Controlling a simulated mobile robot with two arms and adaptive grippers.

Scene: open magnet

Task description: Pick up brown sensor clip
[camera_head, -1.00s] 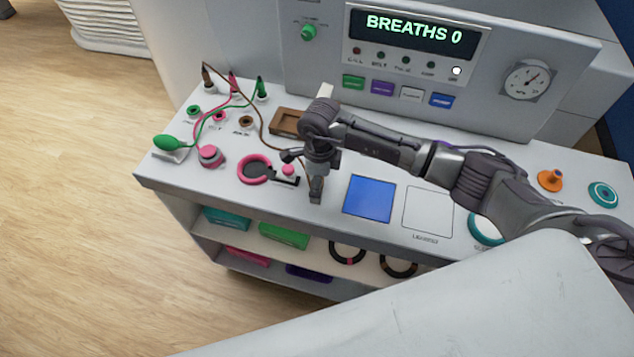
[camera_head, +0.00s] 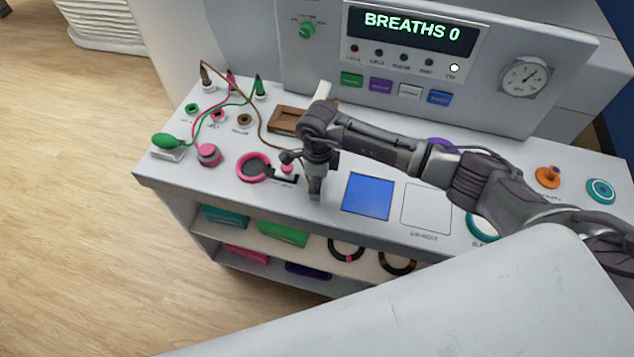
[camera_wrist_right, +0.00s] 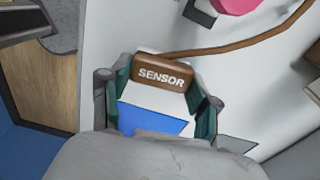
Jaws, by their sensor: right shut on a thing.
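The brown sensor clip (camera_wrist_right: 162,74), lettered SENSOR, sits between the fingers of my right gripper (camera_wrist_right: 158,92) in the right wrist view, with a finger on each side of it. A brown cable (camera_wrist_right: 235,47) runs off from it. In the head view my right gripper (camera_head: 315,188) points down just above the front part of the white counter, left of the blue square. The clip is hidden behind the gripper there. The brown cable (camera_head: 258,128) runs from a brown plug (camera_head: 206,78) at the back left towards the gripper. My left gripper is not in view.
A pink ring (camera_head: 253,168) and a pink-topped knob (camera_head: 208,155) lie left of the gripper. A brown tray (camera_head: 284,121) is behind it. The blue square (camera_head: 368,196) is to its right. A green bulb (camera_head: 166,141) stands far left. A white surface fills the lower right.

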